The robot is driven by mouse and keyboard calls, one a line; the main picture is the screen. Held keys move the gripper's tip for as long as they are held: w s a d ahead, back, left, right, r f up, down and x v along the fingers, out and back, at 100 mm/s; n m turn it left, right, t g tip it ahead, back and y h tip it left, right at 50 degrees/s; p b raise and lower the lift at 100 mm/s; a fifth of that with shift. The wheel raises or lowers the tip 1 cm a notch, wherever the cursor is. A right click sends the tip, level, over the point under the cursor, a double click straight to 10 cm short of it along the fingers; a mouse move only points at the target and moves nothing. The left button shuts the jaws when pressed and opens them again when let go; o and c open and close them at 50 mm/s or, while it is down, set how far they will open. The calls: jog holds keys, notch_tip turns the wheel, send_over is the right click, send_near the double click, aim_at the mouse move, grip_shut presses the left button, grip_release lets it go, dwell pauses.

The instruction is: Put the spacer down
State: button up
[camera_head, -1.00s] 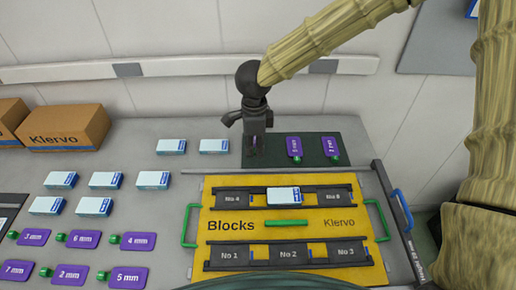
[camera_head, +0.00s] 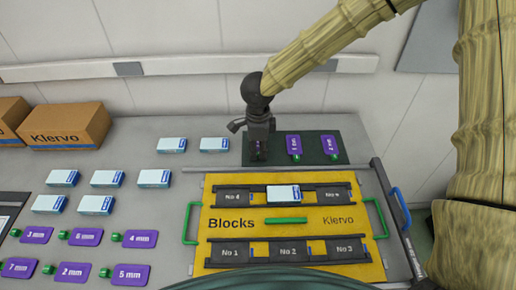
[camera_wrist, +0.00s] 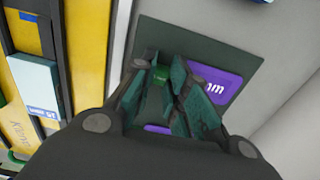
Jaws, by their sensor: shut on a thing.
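My gripper (camera_head: 258,155) is at the left end of the dark green mat (camera_head: 311,158) at the back of the table. It is shut on a purple spacer (camera_head: 258,147), mostly hidden by the fingers. In the wrist view, a sliver of the spacer's purple plate (camera_wrist: 157,128) shows between the fingers. I cannot tell whether it touches the mat. Two other purple spacers with green knobs lie on the mat, one in the middle (camera_head: 293,144) and one at the right (camera_head: 329,144).
A yellow Blocks tray (camera_head: 330,223) with green handles stands in front of the mat. One white-blue box (camera_head: 283,194) sits on its back row. More white-blue boxes (camera_head: 173,145) and labelled purple spacers (camera_head: 139,239) lie to the left. A wall (camera_head: 160,30) rises behind.

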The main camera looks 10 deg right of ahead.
jog(key=o, duration=0.8)
jog(key=shift+c, duration=0.2)
notch_tip(320, 180, up, 12)
jog(key=shift+r+b, duration=0.25)
jog(key=shift+b, duration=0.05)
